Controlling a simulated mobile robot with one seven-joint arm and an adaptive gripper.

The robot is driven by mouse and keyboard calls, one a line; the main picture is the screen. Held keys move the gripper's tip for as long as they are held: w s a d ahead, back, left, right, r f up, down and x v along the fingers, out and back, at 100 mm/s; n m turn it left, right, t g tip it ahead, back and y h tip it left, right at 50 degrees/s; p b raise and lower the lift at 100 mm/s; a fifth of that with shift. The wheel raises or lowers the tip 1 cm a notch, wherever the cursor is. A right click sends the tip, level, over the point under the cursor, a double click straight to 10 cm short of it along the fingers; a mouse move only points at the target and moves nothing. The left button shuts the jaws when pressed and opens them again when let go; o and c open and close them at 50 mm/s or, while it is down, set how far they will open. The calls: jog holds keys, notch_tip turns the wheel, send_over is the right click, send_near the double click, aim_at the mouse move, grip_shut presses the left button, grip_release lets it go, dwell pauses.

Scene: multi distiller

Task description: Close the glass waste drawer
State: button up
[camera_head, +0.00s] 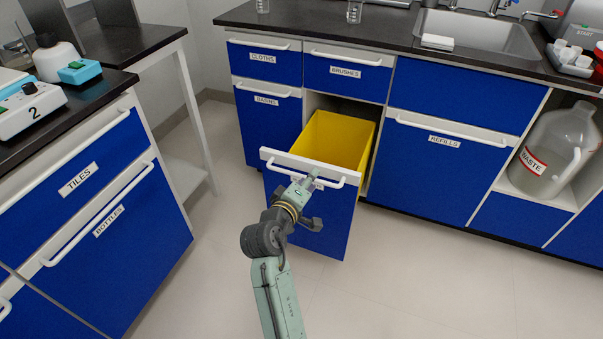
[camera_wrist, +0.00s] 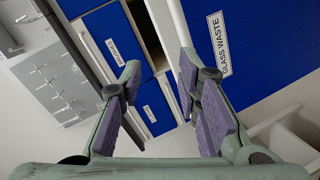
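The glass waste drawer (camera_head: 334,222) stands pulled out from the lower cabinet, with a yellow bin (camera_head: 335,135) inside. Its blue front and GLASS WASTE label also show in the wrist view (camera_wrist: 255,45). A white bar handle (camera_head: 268,161) runs along the top of the front. My gripper (camera_head: 307,183) is at the upper middle of the front, by the handle. In the wrist view my gripper (camera_wrist: 160,72) has its purple-padded fingers spread apart. The right finger lies close to the white top edge of the drawer. I cannot tell whether it touches the handle.
The BRUSHES drawer (camera_head: 345,80) above, the BASINS door (camera_head: 267,125) to the left and the REFILLS front (camera_head: 440,165) to the right are shut. A counter with TILES (camera_head: 75,165) and BOTTLES fronts stands at left. Pale floor (camera_head: 430,270) is clear at right.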

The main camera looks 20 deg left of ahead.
aim_at(301, 177)
jog(key=s+a+f+n, duration=0.3)
jog(key=s+a+n, duration=0.1)
jog(key=a+n, duration=0.1)
jog(key=shift+t, duration=0.3)
jog(key=x, duration=1)
jog(key=shift+w+d+p, duration=0.1)
jog(key=shift+d+p, duration=0.05)
jog(key=shift+p, duration=0.25)
jog(key=shift+c, duration=0.5)
grip_shut()
